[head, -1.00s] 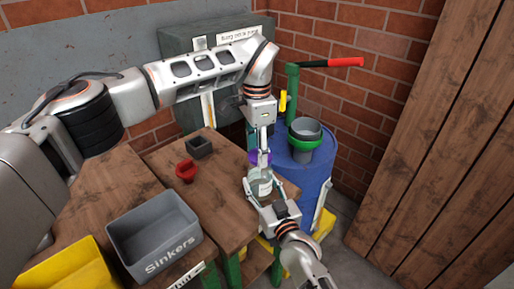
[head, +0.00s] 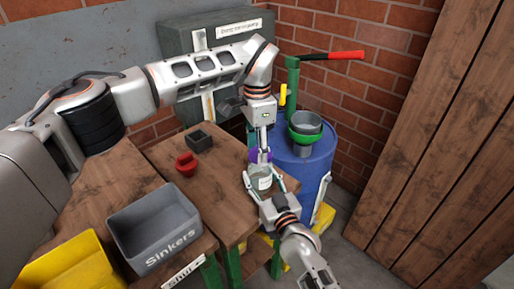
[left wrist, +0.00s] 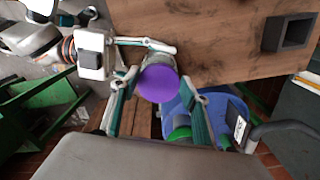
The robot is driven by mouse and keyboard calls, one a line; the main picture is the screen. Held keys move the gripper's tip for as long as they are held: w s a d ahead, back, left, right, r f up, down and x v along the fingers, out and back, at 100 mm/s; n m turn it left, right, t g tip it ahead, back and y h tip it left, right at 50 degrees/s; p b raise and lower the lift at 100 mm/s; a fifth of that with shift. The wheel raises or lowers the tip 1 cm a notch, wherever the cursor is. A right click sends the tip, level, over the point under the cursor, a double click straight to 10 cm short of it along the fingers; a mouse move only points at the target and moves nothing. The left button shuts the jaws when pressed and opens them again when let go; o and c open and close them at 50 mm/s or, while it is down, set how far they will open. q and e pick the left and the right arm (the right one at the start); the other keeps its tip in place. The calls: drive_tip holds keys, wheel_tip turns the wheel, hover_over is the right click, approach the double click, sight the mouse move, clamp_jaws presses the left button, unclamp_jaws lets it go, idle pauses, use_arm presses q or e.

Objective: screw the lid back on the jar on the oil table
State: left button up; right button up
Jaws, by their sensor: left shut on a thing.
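The clear jar (head: 261,181) stands upright at the right end of the wooden table. The purple lid (head: 259,156) is at the jar's mouth; whether it is threaded cannot be told. My left gripper (head: 262,150) comes from above and is shut on the lid. In the left wrist view the lid (left wrist: 158,83) shows as a purple disc between its fingers, hiding most of the jar. My right gripper (head: 262,191) reaches in from the front, its fingers on either side of the jar's body and seemingly closed on it. It also shows in the left wrist view (left wrist: 142,58).
A blue drum (head: 308,172) with a green-and-grey funnel (head: 305,127) and a red-handled pump (head: 335,56) stands behind the jar. A red piece (head: 186,164), a small dark box (head: 200,140), a grey Sinkers bin (head: 155,232) and a yellow bin (head: 65,265) lie left.

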use_arm(q)
drive_tip(key=shift+f, duration=0.55)
